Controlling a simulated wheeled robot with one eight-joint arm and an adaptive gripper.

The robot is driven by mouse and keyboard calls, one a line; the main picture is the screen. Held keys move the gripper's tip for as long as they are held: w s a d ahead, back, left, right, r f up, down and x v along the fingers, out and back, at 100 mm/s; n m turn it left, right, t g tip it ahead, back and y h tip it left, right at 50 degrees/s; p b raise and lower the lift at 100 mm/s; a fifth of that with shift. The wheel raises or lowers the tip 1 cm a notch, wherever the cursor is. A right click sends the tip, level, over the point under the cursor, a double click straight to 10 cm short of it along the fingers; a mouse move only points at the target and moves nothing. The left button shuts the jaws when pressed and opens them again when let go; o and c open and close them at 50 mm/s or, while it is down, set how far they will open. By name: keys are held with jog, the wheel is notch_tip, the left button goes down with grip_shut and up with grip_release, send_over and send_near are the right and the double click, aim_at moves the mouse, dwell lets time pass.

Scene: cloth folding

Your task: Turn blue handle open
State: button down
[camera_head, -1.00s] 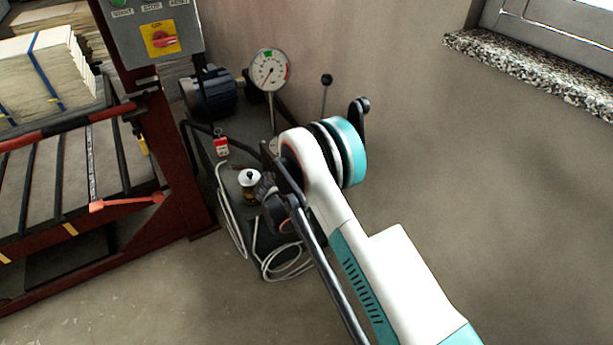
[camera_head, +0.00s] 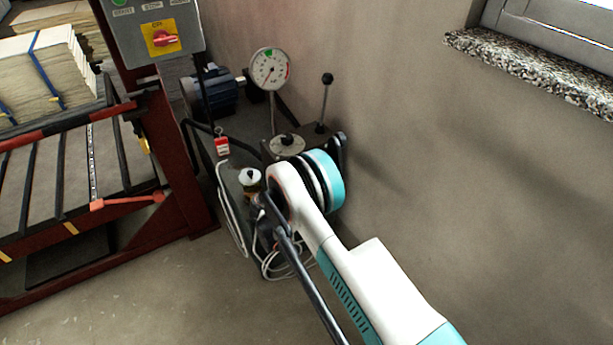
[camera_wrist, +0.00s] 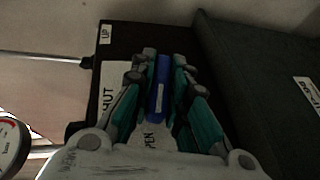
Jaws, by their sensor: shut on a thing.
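The blue handle (camera_wrist: 158,100) shows in the wrist view, between the two fingers of my gripper (camera_wrist: 161,75). The fingers are closed in on both of its sides, and it points roughly along them. A white label beside it reads partly "HUT" (camera_wrist: 110,88), and another reads partly "PEN" (camera_wrist: 152,135). An "UP" label (camera_wrist: 105,35) sits at the far corner of the black panel. In the head view my arm hides the blue handle and the gripper, which are low behind the white and teal links.
A round pressure gauge (camera_head: 270,69) and a black-knobbed lever (camera_head: 325,98) stand behind my arm. A blue motor (camera_head: 212,92) is to their left. A red-framed press (camera_head: 172,150) with a grey control box (camera_head: 152,35) fills the left. The right floor is clear.

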jog(key=c, duration=1.6)
grip_release()
jog(key=shift+o, duration=0.2)
jog(key=v, duration=1.2)
